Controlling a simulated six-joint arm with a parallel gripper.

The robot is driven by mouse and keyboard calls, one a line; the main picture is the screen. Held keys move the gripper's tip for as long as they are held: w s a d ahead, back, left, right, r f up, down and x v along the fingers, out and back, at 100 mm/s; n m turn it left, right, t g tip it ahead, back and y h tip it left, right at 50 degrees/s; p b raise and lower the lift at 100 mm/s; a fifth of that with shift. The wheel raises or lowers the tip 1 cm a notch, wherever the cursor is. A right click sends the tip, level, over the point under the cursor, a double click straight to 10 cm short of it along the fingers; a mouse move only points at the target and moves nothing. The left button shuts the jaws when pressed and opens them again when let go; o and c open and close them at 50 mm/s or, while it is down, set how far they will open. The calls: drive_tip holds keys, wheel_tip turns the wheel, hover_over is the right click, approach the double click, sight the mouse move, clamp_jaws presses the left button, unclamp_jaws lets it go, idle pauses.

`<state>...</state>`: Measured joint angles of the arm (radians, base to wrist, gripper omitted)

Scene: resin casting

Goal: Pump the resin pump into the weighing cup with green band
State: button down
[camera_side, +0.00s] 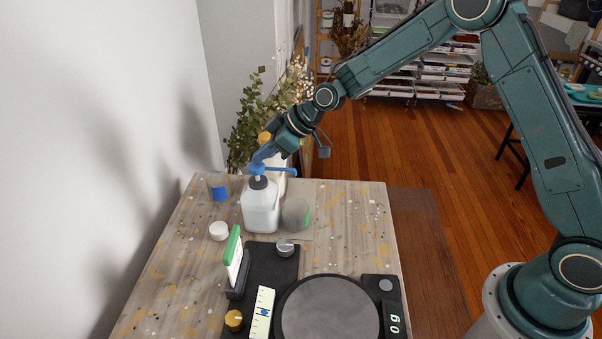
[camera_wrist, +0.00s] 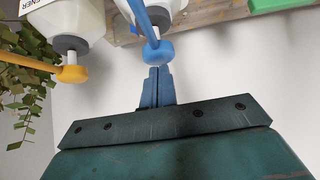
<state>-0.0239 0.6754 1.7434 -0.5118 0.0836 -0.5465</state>
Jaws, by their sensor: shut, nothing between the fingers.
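The resin pump is a white bottle (camera_side: 261,208) with a blue pump head (camera_side: 257,169), standing upright on the table. Its blue spout points right, above the weighing cup with green band (camera_side: 296,214), a grey translucent cup close beside the bottle. My gripper (camera_side: 263,156) is shut and empty, with its blue fingertips at the top of the blue pump head. In the wrist view the shut fingertips (camera_wrist: 158,72) are right at the blue pump head (camera_wrist: 158,52); I cannot tell whether they touch. The inside of the cup is not clear.
A second bottle with an orange pump head (camera_wrist: 72,74) stands just behind the resin bottle. A blue-banded cup (camera_side: 219,188) and a white lid-like piece (camera_side: 219,231) stand left. In front are a scale (camera_side: 386,286) reading 0 g, an upright green-edged card (camera_side: 234,256) and small knobs.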

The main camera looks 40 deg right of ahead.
drive_tip(key=shift+f, duration=0.2)
drive_tip(key=shift+s+f, duration=0.1)
drive_tip(key=shift+f, duration=1)
drive_tip(key=shift+r, duration=0.75)
drive_tip(key=r, duration=0.3)
drive_tip(key=shift+d+r, duration=0.25)
drive_tip(key=v, duration=0.9)
drive_tip(key=shift+s+r, duration=0.15)
drive_tip(key=shift+r, duration=0.1)
